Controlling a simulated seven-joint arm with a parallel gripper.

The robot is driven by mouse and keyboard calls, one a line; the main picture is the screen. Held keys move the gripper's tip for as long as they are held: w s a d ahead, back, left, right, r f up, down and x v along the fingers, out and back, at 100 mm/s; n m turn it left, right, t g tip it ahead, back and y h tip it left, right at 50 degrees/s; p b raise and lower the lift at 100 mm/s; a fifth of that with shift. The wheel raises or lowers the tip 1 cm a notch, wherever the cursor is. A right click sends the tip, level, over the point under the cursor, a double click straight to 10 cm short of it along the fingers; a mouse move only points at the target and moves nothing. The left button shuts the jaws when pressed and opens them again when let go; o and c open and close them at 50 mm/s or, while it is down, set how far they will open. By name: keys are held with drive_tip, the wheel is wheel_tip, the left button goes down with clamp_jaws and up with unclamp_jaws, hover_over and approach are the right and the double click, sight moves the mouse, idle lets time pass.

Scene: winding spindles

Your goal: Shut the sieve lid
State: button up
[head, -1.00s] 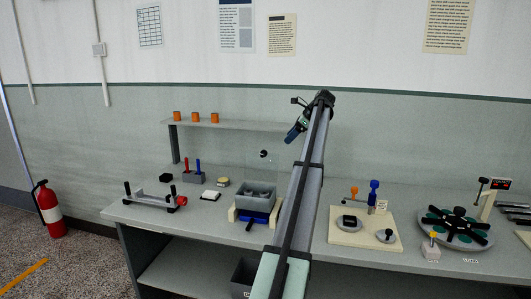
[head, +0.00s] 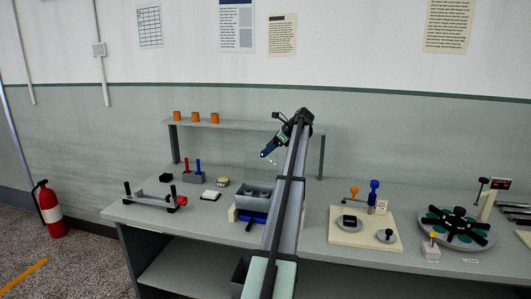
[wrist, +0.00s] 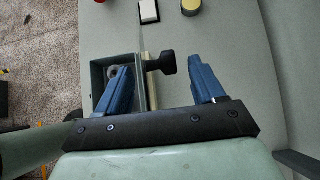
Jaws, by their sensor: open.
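The sieve is a grey box (head: 247,203) on a blue and cream base, at the middle left of the bench. Its clear lid (head: 252,168) stands raised, upright or nearly so, and is hard to see. In the wrist view the box (wrist: 97,73) is at left, with a round grey thing inside. The lid's black knob (wrist: 165,63) sticks out to the right of the box. My gripper (head: 267,153) is open, with blue fingers, high by the lid's top. In the wrist view the knob appears between the open fingers (wrist: 159,66); I cannot tell whether they touch it.
A grey shelf (head: 240,126) with orange cups runs behind. A white block (head: 211,195), a round yellowish piece (head: 223,182) and a holder with red and blue pegs (head: 193,177) stand to the left. A cream board (head: 345,238) and a turntable (head: 455,228) stand to the right.

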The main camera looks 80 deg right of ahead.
sight(262, 165)
drive_tip(key=shift+x, duration=1.45)
drive_tip(key=shift+c, duration=0.3)
